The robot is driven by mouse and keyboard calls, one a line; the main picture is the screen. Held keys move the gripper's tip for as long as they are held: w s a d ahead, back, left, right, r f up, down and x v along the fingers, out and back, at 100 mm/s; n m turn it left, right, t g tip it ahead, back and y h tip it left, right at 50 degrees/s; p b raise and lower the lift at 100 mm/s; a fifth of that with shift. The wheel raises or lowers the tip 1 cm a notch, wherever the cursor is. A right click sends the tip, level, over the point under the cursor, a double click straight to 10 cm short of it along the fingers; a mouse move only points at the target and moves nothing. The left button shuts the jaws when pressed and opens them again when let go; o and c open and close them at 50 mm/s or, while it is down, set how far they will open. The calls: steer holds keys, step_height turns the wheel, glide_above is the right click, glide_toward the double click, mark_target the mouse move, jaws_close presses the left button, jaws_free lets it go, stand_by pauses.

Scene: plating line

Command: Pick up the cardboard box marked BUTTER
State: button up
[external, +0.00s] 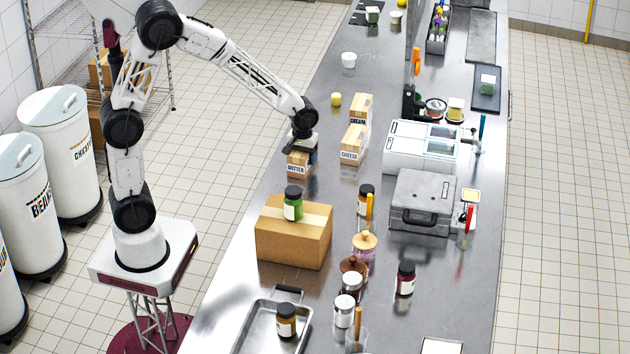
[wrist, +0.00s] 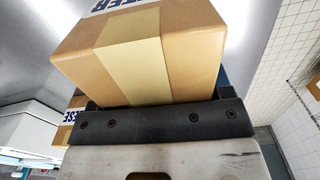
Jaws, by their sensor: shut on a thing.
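The cardboard box marked BUTTER (external: 298,165) is at the left edge of the steel counter in the external view, under my gripper (external: 303,146). My gripper is shut on this box. In the wrist view the box (wrist: 185,60) fills the upper middle, with pale tape across it and part of its lettering showing at the top. The dark gripper bar (wrist: 165,120) lies right against it. I cannot tell whether the box touches the counter.
The CHEESE box (external: 353,145) stands just right of it, with the CREAM box (external: 361,106) behind. A grey waffle-iron-like appliance (external: 420,200) and several jars are further right.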

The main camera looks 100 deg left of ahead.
steer(key=shift+r, duration=0.15)
steer(key=shift+r, duration=0.7)
step_height(320, 180, up, 2)
steer(key=shift+r, duration=0.1)
steer(key=s+d+r, duration=0.1)
steer(key=s+d, duration=0.8)
steer(key=s, duration=0.4)
steer(key=shift+r, duration=0.1)
stand_by(0.4)
